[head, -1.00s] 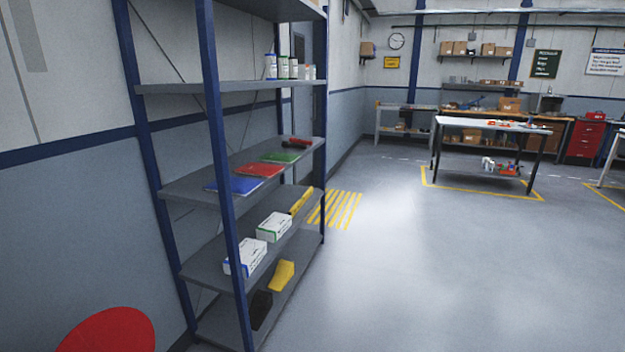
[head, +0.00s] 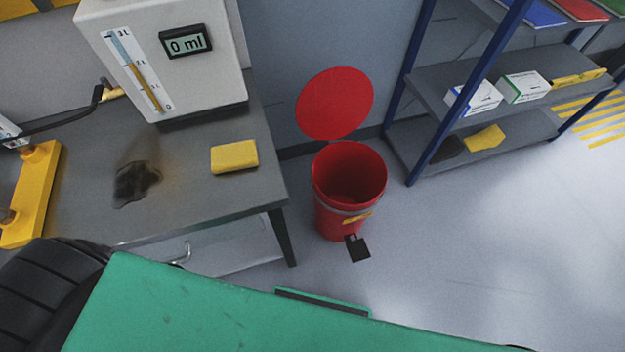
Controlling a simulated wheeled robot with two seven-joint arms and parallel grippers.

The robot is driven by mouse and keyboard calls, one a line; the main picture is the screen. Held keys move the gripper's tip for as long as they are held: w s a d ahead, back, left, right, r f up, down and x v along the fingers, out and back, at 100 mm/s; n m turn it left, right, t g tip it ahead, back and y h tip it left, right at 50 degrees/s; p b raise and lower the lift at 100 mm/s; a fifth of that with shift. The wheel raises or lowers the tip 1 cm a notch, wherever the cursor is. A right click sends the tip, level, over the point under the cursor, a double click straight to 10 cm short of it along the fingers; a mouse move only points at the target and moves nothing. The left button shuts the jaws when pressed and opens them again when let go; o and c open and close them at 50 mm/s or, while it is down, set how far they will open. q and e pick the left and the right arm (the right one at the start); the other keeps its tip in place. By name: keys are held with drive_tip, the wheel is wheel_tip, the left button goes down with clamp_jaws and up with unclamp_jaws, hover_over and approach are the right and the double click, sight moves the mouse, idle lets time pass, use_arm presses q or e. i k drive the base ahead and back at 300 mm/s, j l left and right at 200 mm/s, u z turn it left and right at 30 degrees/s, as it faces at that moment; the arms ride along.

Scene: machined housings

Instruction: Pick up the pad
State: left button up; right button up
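A yellow block-shaped pad (head: 234,157) lies flat on the grey table (head: 215,202), near its right edge. It is in front of and to the right of the white box with the 0 ml display. A dark, smeared stain (head: 137,183) is on the tabletop to the left of the pad. Nothing is touching the pad. Neither of my grippers is in view.
The white box (head: 205,75) stands on the table behind the pad. A yellow fixture (head: 32,195) is at the table's left. A red bin (head: 345,190) with its round lid (head: 335,103) raised stands right of the table. A shelf unit (head: 440,68) is farther right.

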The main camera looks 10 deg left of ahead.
sight(236, 155)
drive_tip(key=j+u, duration=0.1)
drive_tip(key=u, duration=0.25)
drive_tip(key=i+u, duration=0.1)
drive_tip(key=u, duration=0.25)
drive_tip(key=i+j+u, duration=0.1)
drive_tip(key=u, duration=0.2)
